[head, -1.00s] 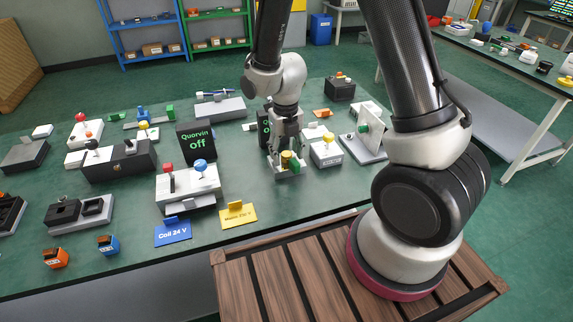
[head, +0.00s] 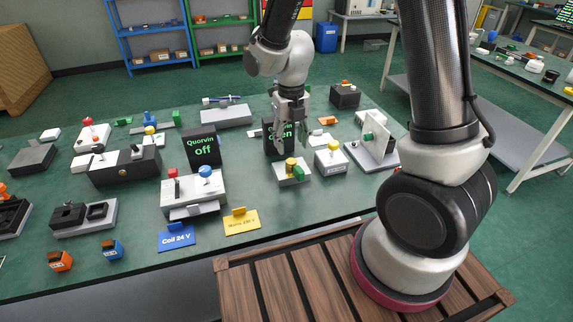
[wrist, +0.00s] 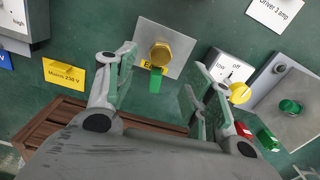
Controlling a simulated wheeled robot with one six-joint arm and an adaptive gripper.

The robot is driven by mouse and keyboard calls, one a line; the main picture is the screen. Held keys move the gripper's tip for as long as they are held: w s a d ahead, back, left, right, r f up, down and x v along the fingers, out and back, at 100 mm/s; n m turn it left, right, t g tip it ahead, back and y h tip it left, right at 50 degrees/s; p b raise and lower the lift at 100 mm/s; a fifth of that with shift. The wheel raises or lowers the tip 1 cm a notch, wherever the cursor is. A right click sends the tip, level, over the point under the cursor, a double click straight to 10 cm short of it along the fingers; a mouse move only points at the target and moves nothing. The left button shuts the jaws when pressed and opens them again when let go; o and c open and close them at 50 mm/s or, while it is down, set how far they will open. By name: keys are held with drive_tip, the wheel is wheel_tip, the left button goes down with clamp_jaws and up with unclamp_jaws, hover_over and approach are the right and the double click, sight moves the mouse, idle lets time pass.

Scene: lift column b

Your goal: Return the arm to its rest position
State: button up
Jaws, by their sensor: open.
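My arm rises from the wooden plinth at the right and reaches over the green bench. In the head view my gripper (head: 287,137) hangs above the bench, fingers pointing down, in front of a black display that it partly hides. Its jaws are open and empty. In the wrist view both fingers (wrist: 158,95) stand apart. Between and beyond them shows a grey plate with a brass hex knob (wrist: 160,54) and a green block (wrist: 156,80). That grey fixture (head: 292,181) sits on the bench below my gripper, apart from it.
A black display reading "Quorvin Off" (head: 203,148) stands left of my gripper. A white switch box (head: 331,157) and a plate with a green knob (head: 372,150) stand to the right. Blue (head: 176,237) and yellow (head: 241,222) label cards lie at the bench's front edge.

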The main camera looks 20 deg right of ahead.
drive_tip(key=m, duration=0.2)
drive_tip(key=shift+s+d+m, duration=0.1)
drive_tip(key=shift+s+m, duration=0.05)
drive_tip(key=shift+m, duration=0.25)
drive_tip(key=s+m, duration=0.1)
drive_tip(key=m, duration=0.2)
drive_tip(key=s+d+m+g, duration=0.1)
drive_tip(key=m, duration=0.2)
drive_tip(key=s+m, duration=0.1)
drive_tip(key=m, duration=0.2)
drive_tip(key=shift+s+d+r+m+h, duration=0.2)
drive_tip(key=shift+s+d+m+h, duration=0.1)
drive_tip(key=shift+s+h, duration=0.1)
drive_tip(key=s+d+r+m+t, duration=0.2)
drive_tip(key=s+d+r+m, duration=0.4)
drive_tip(key=r+m, duration=0.5)
drive_tip(key=s+d+r+m+t, duration=0.3)
drive_tip(key=s+d+r+m, duration=0.4)
drive_tip(key=r+m, duration=0.4)
drive_tip(key=s+m, duration=0.1)
drive_tip(key=m, duration=0.1)
drive_tip(key=shift+s+d+m+y, duration=0.15)
drive_tip(key=shift+s+m+y, duration=0.15)
drive_tip(key=shift+s+y, duration=0.1)
